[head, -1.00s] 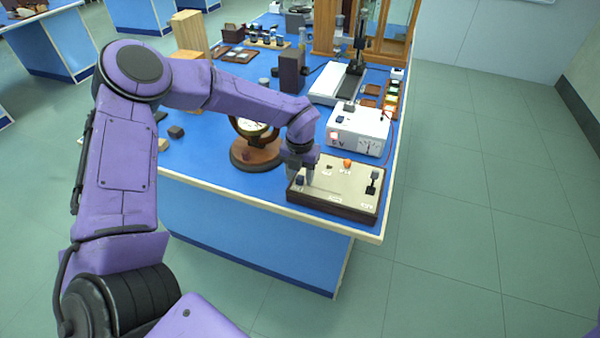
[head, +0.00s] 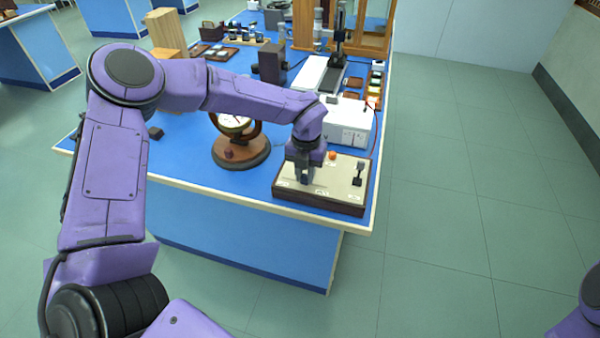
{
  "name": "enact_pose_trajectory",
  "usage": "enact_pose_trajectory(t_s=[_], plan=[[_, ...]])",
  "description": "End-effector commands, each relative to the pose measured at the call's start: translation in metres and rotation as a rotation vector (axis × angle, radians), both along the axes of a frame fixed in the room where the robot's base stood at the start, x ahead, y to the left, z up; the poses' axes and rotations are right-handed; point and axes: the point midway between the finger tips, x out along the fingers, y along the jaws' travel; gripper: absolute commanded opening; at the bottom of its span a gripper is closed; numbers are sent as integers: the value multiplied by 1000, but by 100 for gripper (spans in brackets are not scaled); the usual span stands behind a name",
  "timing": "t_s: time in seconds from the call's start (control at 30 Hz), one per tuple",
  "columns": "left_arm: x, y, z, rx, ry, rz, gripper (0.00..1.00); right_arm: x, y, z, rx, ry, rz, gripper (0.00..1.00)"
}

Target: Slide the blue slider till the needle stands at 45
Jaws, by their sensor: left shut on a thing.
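The blue slider is hidden behind my left gripper (head: 304,178), which is shut on it at the left part of the control panel (head: 330,193). The panel is a beige-topped box with a dark wooden edge, at the near right corner of the bench. A round dial (head: 232,122) on a wooden stand is left of the panel; its needle is too small to read. A white box (head: 346,128) with a front face stands behind the panel, partly covered by my left arm; no needle reading can be made out on it. My right gripper is out of view.
The panel also bears an orange knob (head: 332,155) and a black lever (head: 357,174). A dark block (head: 271,61) and a white instrument (head: 310,76) stand farther back on the blue bench (head: 190,165). The floor right of the bench is clear.

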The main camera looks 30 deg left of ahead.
Motion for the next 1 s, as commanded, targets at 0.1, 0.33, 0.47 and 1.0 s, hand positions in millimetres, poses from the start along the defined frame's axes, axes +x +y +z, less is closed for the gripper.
enact_pose_trajectory(t_s=[0.1, 0.33, 0.47, 1.0], plan=[[0, 0, 1, -1, 0, 2, 27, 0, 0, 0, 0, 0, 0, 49], [0, 0, 1, -1, 0, 1, 49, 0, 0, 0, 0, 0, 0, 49], [0, 0, 1, -1, -1, 1, 49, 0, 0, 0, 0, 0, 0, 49], [1, -1, 100, 1, -3, 2, 49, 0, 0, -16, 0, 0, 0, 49]])
